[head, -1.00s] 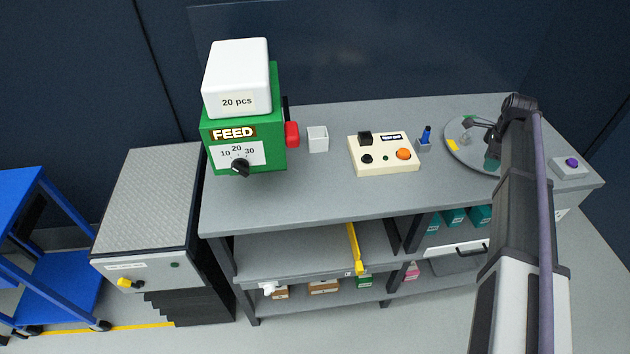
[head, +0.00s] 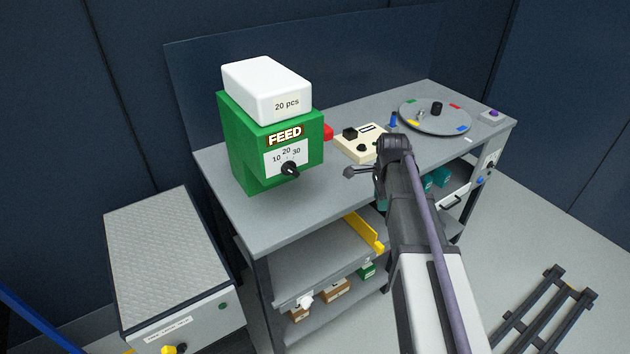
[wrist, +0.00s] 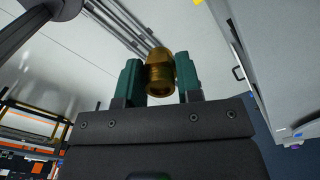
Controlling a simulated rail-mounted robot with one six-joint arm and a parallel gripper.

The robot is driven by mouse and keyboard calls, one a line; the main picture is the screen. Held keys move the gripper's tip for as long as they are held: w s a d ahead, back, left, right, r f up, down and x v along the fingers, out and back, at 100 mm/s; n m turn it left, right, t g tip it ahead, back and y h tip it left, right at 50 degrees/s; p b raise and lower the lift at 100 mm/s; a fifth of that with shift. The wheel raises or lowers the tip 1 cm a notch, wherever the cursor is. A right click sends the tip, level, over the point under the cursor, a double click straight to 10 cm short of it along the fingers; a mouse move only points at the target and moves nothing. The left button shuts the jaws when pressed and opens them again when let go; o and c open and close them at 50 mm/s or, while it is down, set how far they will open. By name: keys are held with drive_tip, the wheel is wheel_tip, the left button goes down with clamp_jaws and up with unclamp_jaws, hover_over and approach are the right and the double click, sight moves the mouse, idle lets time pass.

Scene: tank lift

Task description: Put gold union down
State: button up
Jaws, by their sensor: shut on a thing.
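The gold union (wrist: 159,72) is a short brass-coloured threaded fitting. In the wrist view it sits between the two green fingers of my gripper (wrist: 160,78), which is shut on it. The union is held clear of any surface there, with pale floor behind it. In the head view my arm reaches in front of the bench (head: 285,205), its far end near the bench's front edge.
On the bench stand a green feed box (head: 250,150) with a white top, a cream button panel (head: 352,151) and a round turntable (head: 415,123) with coloured marks. A grey lift platform (head: 165,250) stands at left. A dark rack (head: 545,315) lies on the floor at right.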

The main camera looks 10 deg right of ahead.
drive_tip(key=shift+w, duration=0.35)
hover_over(343, 182)
drive_tip(key=s+d, duration=0.1)
drive_tip(key=s, duration=0.1)
drive_tip(key=shift+w+a+f+b, duration=0.3)
drive_tip(key=shift+w+f+b, duration=0.15)
drive_tip(key=shift+w, duration=0.05)
drive_tip(key=shift+w+a+f+b, duration=0.25)
drive_tip(key=shift+w+f+b, duration=0.15)
drive_tip(key=shift+w+f, duration=0.1)
drive_tip(key=shift+s+f+b, duration=0.1)
drive_tip(key=shift+f+b, duration=0.8)
drive_tip(key=shift+f, duration=0.2)
drive_tip(key=shift+r, duration=0.25)
drive_tip(key=shift+f, duration=0.25)
drive_tip(key=o, duration=0.9)
drive_tip(key=shift+r, duration=0.1)
drive_tip(key=shift+o, duration=0.2)
